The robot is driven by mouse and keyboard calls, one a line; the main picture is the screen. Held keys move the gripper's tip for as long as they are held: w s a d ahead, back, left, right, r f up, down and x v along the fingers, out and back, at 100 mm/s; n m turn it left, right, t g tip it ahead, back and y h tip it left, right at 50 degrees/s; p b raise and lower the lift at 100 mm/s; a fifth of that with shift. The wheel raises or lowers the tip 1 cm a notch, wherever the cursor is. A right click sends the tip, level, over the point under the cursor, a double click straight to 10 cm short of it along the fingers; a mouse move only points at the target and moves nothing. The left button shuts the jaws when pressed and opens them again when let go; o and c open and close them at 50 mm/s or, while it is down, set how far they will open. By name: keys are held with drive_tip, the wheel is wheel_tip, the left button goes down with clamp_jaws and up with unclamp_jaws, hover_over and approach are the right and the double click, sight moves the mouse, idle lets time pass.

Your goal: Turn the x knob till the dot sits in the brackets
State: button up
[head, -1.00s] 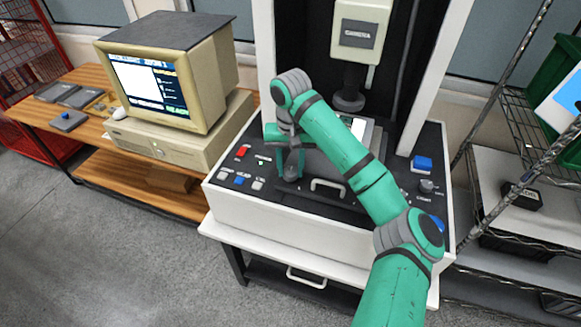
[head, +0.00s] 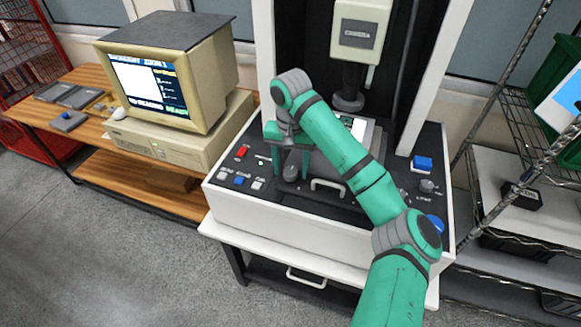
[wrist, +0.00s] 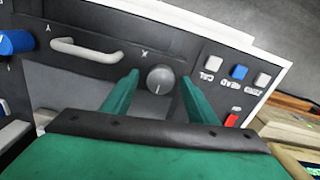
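The x knob is a grey round knob (wrist: 160,79) with a pale pointer line, set on the black panel beside an X mark in the wrist view. It also shows as a grey knob (head: 290,173) at the front left of the machine in the head view. My gripper (wrist: 160,80) is open, with one green finger on each side of the knob and gaps visible between. In the head view my gripper (head: 290,168) points down at the knob. The monitor screen (head: 150,82) shows a white area and blue panels; the dot and brackets are too small to make out.
A pale handle (wrist: 87,50) lies beside the knob. Grey and blue buttons (wrist: 239,72) and a red switch (wrist: 231,119) are on the other side. A blue knob (wrist: 15,42) is further off. The machine's camera column (head: 360,35) rises behind my arm.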

sight(291, 171)
wheel_tip(291, 171, up, 11)
idle(0.8)
